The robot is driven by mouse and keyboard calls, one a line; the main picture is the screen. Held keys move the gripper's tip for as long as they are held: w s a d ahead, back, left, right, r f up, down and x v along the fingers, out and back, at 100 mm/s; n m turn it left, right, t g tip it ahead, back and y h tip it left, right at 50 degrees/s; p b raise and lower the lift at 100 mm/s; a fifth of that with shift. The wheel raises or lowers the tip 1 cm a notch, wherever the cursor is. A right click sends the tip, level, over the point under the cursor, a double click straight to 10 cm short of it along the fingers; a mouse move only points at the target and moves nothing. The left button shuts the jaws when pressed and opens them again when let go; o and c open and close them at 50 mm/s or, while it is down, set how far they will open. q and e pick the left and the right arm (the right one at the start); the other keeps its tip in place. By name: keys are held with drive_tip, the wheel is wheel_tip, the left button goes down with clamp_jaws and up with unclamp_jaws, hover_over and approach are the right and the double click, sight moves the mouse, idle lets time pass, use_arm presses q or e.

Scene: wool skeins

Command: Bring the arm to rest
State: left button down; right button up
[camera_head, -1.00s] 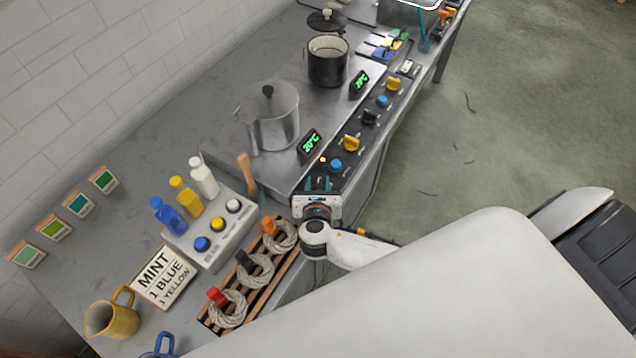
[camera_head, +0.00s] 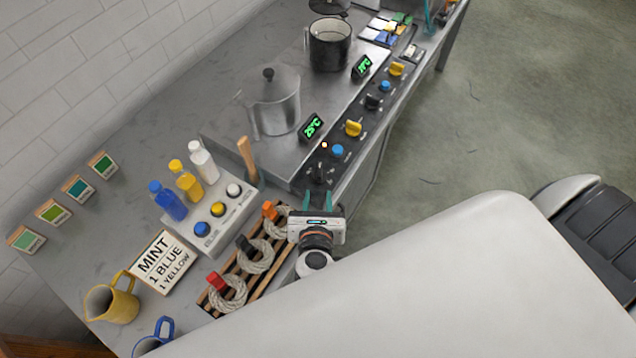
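My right gripper (camera_head: 317,201) is at the front edge of the counter, just below the stove's control panel (camera_head: 357,128). Its two teal fingers stand apart with nothing visible between them. A black knob (camera_head: 318,174) is just beyond the fingertips, and the gripper looks clear of it. The near display (camera_head: 312,127) reads about 25°C in green, and an orange light glows beside it. A lidded steel pot (camera_head: 274,104) stands on the near part of the stove. My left gripper is not in view.
A wooden rack (camera_head: 284,288) with three wool skeins (camera_head: 262,257) lies left of my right gripper. Bottles, a button box (camera_head: 216,217), a MINT sign (camera_head: 162,263), a yellow mug (camera_head: 113,301) and a blue mug stand further left. Open floor (camera_head: 500,110) is at the right.

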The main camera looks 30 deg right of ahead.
idle(0.4)
drive_tip(key=s+d+r+m+g+y, duration=0.15)
drive_tip(key=s+m+g+y, duration=0.35)
drive_tip(key=m, duration=0.9)
drive_tip(key=s+d+r+m+g+y, duration=0.1)
drive_tip(key=s+d+m+g+y, duration=0.15)
drive_tip(key=s+m, duration=0.8)
wheel_tip(320, 180, down, 27)
drive_tip(key=w+a+m+g+b, duration=0.1)
drive_tip(key=w+m+g+b, duration=0.1)
drive_tip(key=w+m, duration=0.1)
drive_tip(key=s+d+f+g+b, duration=0.1)
drive_tip(key=s+d+f+b, duration=0.1)
drive_tip(key=s+f, duration=1.5)
wheel_tip(320, 180, down, 2)
drive_tip(key=shift+s+d+f+h, duration=0.1)
drive_tip(key=shift+s+d+h, duration=0.2)
drive_tip(key=shift+d, duration=0.2)
